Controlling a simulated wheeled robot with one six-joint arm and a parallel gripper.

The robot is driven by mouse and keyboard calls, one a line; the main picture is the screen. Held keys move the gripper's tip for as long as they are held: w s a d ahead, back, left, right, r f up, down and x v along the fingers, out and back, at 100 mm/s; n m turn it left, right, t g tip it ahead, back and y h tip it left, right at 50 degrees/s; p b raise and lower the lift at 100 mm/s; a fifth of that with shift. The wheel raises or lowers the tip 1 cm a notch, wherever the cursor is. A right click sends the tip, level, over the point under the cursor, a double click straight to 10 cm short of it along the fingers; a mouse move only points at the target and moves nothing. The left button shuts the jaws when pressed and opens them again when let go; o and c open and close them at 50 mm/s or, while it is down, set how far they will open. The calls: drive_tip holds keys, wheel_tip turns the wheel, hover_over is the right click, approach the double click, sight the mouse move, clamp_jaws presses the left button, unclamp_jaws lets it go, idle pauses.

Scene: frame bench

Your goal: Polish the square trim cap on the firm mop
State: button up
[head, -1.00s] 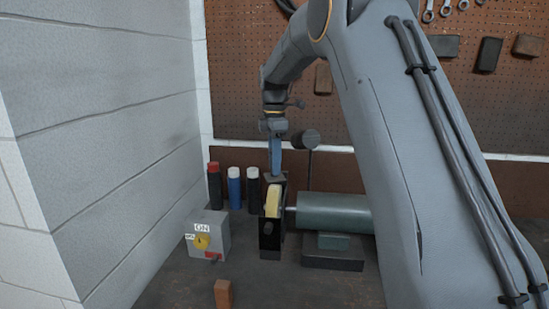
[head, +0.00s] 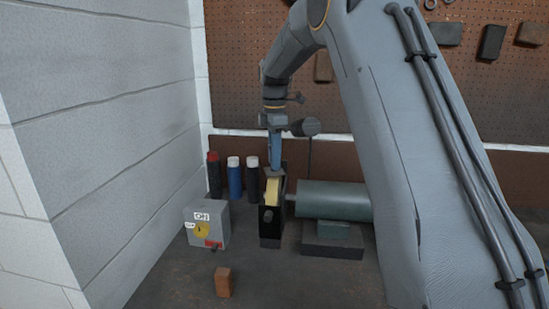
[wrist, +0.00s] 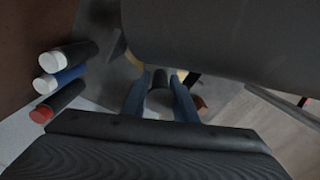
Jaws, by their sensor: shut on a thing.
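My gripper (head: 274,165) points down with its blue fingers just above the top of the yellow mop (head: 273,191). The mop sits in a dark, upright guard (head: 270,234) at the left end of the motor. A small greyish piece, seemingly the trim cap (head: 271,173), shows at the fingertips, close over the mop. I cannot tell whether it touches. In the wrist view, both blue fingers (wrist: 160,98) are close around a dark thing; its square shape is not clear. A big dark shape hides most of the mop there.
The green motor (head: 335,199) stands right of the mop. Red-, white-capped bottles (head: 235,180) stand behind. A brown block (head: 223,283) lies in front. The pale wall (head: 110,140) bounds the left side.

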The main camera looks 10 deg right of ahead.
drive_tip(key=shift+f, duration=0.6)
drive_tip(key=shift+r, duration=0.1)
idle(1.3)
drive_tip(key=shift+r+p, duration=0.6)
drive_tip(key=shift+r, duration=0.35)
drive_tip(key=shift+f+b, duration=0.3)
drive_tip(key=shift+f, duration=0.75)
idle(1.4)
drive_tip(key=shift+r+p, duration=0.7)
drive_tip(key=shift+r, duration=0.3)
drive_tip(key=shift+r, duration=3)
